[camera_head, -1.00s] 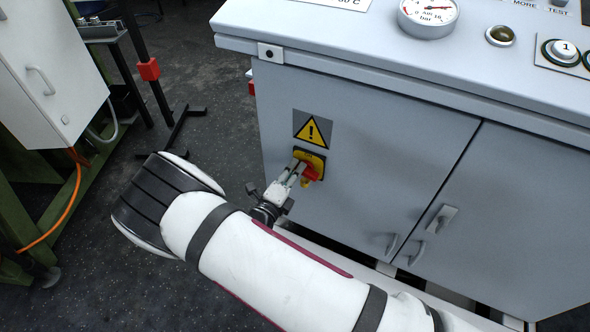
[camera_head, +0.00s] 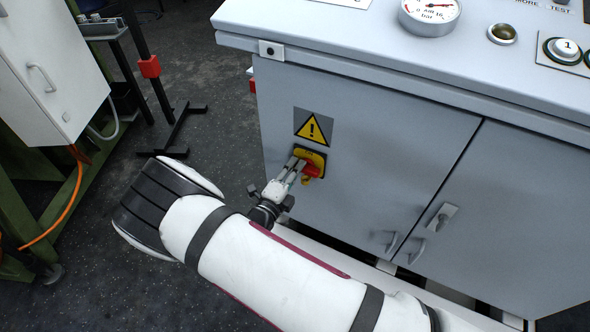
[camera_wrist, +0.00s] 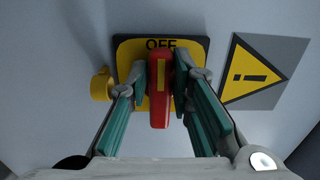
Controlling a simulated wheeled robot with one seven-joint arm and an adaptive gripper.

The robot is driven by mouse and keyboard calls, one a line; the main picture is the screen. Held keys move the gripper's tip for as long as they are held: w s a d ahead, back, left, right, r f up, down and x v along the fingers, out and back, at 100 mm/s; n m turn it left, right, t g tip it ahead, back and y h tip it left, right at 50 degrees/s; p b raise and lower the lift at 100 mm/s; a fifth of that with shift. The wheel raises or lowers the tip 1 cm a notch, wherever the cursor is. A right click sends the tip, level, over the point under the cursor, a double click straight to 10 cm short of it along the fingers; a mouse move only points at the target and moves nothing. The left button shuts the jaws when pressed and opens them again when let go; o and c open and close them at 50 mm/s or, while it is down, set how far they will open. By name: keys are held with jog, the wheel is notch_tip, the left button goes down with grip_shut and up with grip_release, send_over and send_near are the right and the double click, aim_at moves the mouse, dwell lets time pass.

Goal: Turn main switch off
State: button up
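The main switch has a red handle (camera_wrist: 160,95) on a yellow plate (camera_wrist: 195,48) marked OFF in the wrist view. In the head view the red handle (camera_head: 312,171) sits on the front of the grey cabinet (camera_head: 370,170), below the warning sign (camera_head: 313,127). My gripper (camera_wrist: 161,72) has one finger on each side of the handle. The handle's long side lines up with the OFF mark in the wrist view. In the head view my gripper (camera_head: 296,168) partly hides the plate.
A yellow tab (camera_wrist: 101,85) sticks out beside the plate. Cabinet door handles (camera_head: 416,251) are to the lower right. A pressure gauge (camera_head: 429,15) stands on the cabinet top.

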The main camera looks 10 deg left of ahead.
jog(key=shift+o, duration=1.2)
jog(key=shift+s, duration=0.1)
jog(key=v, duration=1.1)
jog(key=shift+s, duration=0.4)
jog(key=shift+a, duration=0.15)
